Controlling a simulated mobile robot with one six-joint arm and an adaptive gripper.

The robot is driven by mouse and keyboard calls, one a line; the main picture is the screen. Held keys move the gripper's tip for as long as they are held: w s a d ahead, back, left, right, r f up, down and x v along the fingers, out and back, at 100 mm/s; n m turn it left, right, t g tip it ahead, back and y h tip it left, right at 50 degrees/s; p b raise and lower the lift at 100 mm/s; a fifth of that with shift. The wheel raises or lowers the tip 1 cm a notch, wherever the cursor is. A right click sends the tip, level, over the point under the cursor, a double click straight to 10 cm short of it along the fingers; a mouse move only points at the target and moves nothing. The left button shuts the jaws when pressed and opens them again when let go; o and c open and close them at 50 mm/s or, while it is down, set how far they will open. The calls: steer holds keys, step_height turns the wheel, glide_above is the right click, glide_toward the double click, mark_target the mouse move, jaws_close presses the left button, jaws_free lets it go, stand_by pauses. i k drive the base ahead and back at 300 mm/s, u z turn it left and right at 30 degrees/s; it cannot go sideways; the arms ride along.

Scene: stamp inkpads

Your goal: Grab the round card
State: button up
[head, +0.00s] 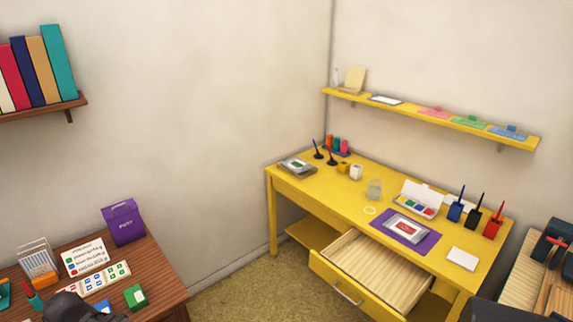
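A small pale round thing (370,210), likely the round card, lies flat on the yellow desk (320,198). It is in the head view, just left of the purple mat (409,243) and in front of a clear glass (375,189). Its markings are too small to read. A dark rounded part (75,306) at the bottom left edge seems to be my gripper or arm end, over the brown desk and far from the round thing. Its fingers cannot be made out.
The yellow desk's drawer (375,268) is pulled open and looks empty. A framed card lies on the mat. A paint box (418,199) and blue, black and red holders (493,227) stand behind. The brown desk holds a purple box (123,222). Floor shows between desks.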

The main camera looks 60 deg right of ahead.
mark_target(296, 164)
steer(key=i, duration=0.75)
steer(key=u, duration=0.35)
steer(key=k, duration=0.1)
steer(key=z, duration=2.85)
steer(key=i, duration=0.85)
